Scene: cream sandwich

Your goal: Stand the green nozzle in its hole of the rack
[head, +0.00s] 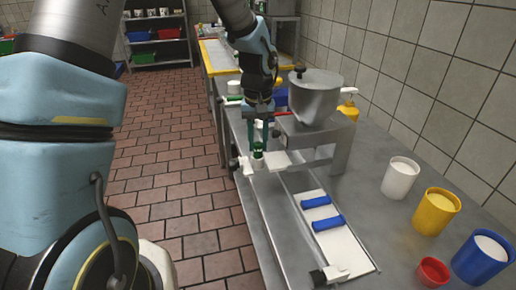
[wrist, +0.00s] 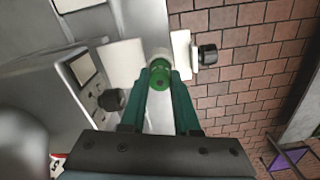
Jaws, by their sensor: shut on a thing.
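The green nozzle (head: 257,149) is between the fingers of my gripper (head: 258,137), above the near-left edge of the steel table. In the wrist view the nozzle (wrist: 160,77) sits between the two dark green fingertips (wrist: 160,84), which are shut on it. A pale round part shows just beyond the green part; I cannot tell whether it belongs to the nozzle. White plates lie on both sides of the nozzle, and I cannot tell whether it touches them. I cannot make out the rack or its hole for certain.
A steel hopper (head: 315,97) stands on a steel frame just right of my gripper. A white board (head: 345,247) with two blue bars (head: 322,212) lies in front. White (head: 400,178), yellow (head: 434,212), blue (head: 482,258) and red (head: 432,272) containers stand at the right.

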